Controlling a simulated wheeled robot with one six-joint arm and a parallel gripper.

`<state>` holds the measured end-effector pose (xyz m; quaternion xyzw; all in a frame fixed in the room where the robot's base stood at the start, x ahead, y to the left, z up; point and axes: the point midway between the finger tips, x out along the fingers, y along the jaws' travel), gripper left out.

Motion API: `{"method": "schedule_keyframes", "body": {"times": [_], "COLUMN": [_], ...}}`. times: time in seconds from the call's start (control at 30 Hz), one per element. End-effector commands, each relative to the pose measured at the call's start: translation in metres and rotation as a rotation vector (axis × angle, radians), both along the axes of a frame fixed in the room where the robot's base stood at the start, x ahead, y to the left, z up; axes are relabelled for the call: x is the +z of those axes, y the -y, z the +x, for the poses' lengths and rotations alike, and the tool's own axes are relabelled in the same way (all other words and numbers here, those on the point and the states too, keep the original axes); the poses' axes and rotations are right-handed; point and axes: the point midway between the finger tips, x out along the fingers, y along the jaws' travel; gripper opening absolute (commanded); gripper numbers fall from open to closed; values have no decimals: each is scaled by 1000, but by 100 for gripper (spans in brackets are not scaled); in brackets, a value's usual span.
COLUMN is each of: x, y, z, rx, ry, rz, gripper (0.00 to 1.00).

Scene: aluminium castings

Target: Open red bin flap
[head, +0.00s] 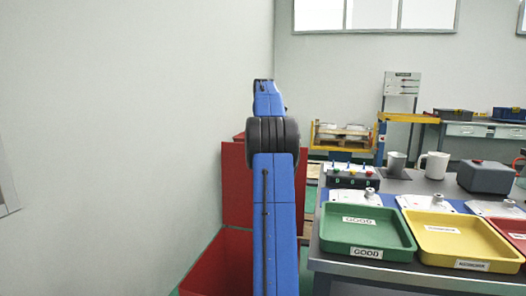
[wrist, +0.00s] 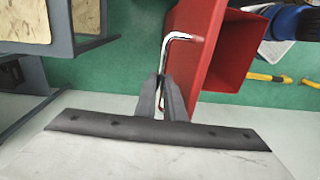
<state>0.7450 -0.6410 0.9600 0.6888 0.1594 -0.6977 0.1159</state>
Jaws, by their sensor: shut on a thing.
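The red bin (head: 217,268) stands on the floor against the wall, left of the bench, partly hidden behind my blue arm. Its red flap (head: 236,190) stands raised at the back, and the inside of the bin shows in front of it. In the wrist view, the red flap (wrist: 190,62) and the red bin (wrist: 238,52) lie ahead of the fingers. My gripper (wrist: 168,92) is shut on a bent silver handle (wrist: 166,48) with a red tip, beside the flap. In the head view my arm hides the gripper and the handle.
The bench to the right holds a green tray (head: 366,238) marked GOOD, a yellow tray (head: 460,243) and white castings. A control box (head: 350,178) and mugs stand behind them. Grey frames (wrist: 62,40) are at the left in the wrist view. Green floor lies between.

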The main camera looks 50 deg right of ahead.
Motion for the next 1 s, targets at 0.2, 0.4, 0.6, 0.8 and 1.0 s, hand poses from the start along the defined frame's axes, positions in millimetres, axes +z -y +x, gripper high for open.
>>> {"method": "schedule_keyframes", "body": {"times": [0.2, 0.4, 0.6, 0.8, 1.0], "x": [-1, 0, 7, 33, 58], "y": [0, -1, 1, 2, 4], "z": [1, 0, 1, 2, 3], "rx": [1, 1, 1, 1, 1], "ry": [-1, 0, 2, 2, 2], "rz": [2, 0, -1, -2, -1], "gripper": [28, 28, 28, 28, 28]}}
